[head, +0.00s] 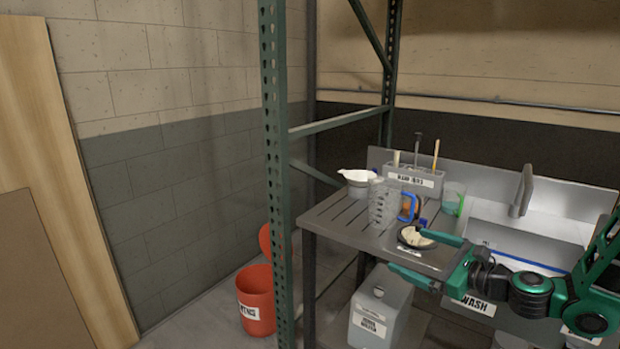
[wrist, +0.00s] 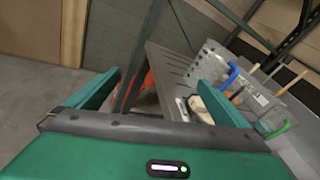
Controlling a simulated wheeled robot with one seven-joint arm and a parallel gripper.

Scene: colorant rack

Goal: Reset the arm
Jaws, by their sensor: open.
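My gripper (head: 424,256) is green with two long fingers, held out to the left in front of the sink table's front edge. Its fingers are spread wide with nothing between them. In the wrist view the two fingers (wrist: 160,96) frame empty space, with the rack post and table beyond. My arm reaches in from the right side of the head view.
The metal table (head: 345,222) carries a clear pitcher (head: 383,203), a dark round dish with a pale item (head: 416,237), a white bowl (head: 358,177), a tool holder (head: 414,179) and a beaker (head: 453,198). A green rack post (head: 275,150) and red bin (head: 256,300) stand left.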

